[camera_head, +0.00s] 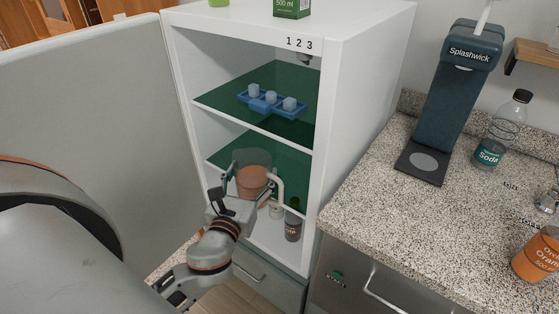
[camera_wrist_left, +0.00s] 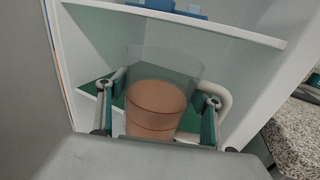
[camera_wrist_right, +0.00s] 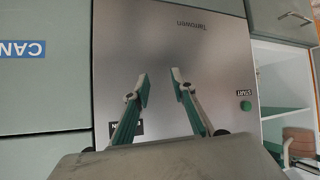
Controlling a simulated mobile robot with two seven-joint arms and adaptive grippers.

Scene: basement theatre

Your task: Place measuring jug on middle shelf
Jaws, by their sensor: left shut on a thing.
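The clear measuring jug (camera_head: 252,181), with orange-brown liquid, stands upright in my left gripper (camera_head: 250,186). In the left wrist view the jug (camera_wrist_left: 156,108) sits between the two fingers (camera_wrist_left: 163,98), its handle on the right. The open white cabinet holds a green middle shelf (camera_head: 226,150); the jug is in front of or over it, and I cannot tell whether it touches. The shelf's front edge is partly hidden by the jug. My right gripper (camera_wrist_right: 162,84) is open and empty, in front of a steel appliance front.
A dark bottle (camera_head: 293,227) stands at the cabinet bottom. The open door (camera_head: 95,110) is on the left. The speckled counter (camera_head: 415,215) on the right holds a Splashwick machine (camera_head: 455,95) and bottles.

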